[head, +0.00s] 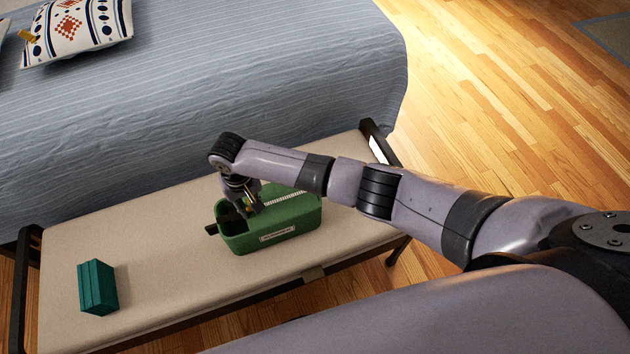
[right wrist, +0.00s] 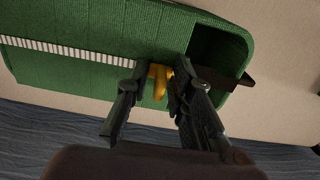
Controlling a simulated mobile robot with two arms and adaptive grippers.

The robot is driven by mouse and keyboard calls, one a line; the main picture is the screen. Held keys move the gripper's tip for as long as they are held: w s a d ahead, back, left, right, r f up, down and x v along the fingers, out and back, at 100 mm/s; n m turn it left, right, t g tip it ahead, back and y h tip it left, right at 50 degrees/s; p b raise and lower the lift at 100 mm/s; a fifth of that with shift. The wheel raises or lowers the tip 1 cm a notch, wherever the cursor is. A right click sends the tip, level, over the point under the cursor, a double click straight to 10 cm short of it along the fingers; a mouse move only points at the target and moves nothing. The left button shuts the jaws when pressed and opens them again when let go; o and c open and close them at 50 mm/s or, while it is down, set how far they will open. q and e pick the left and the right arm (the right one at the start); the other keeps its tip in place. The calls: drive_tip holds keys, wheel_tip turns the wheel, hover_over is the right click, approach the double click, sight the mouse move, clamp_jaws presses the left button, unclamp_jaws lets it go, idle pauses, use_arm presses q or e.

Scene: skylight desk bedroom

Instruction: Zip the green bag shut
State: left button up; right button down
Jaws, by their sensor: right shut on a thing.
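The green bag (head: 275,236) stands on a cream bench in the head view, with a pale label on its front. Its top is open at the left end, where a dark inside shows. A pale zip line runs along the top to the right; the bag (right wrist: 90,75) and its zip line also show in the right wrist view. My right gripper (head: 246,211) is over the bag's top. In the right wrist view the right gripper (right wrist: 155,88) is shut on a yellow zip pull (right wrist: 158,78), beside the opening. My left gripper is not in view.
A teal box-like object (head: 97,287) sits at the bench's left end. The cream bench (head: 170,250) has clear room between it and the bag. A bed with a blue striped cover (head: 200,80) and a patterned cushion (head: 75,30) lies behind.

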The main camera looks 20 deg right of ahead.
sight(218, 221)
drive_tip(key=shift+s+f, duration=0.25)
drive_tip(key=shift+f, duration=0.1)
drive_tip(key=shift+a+b, duration=0.95)
drive_tip(key=shift+a, duration=1.5)
drive_tip(key=shift+s+a, duration=0.1)
drive_tip(key=shift+a, duration=0.45)
drive_tip(key=shift+a+b, duration=0.85)
drive_tip(key=shift+a, duration=0.6)
drive_tip(key=c, duration=1.8)
unclamp_jaws()
drive_tip(key=shift+o, duration=1.4)
drive_tip(key=shift+r, duration=0.15)
drive_tip(key=shift+w, duration=0.2)
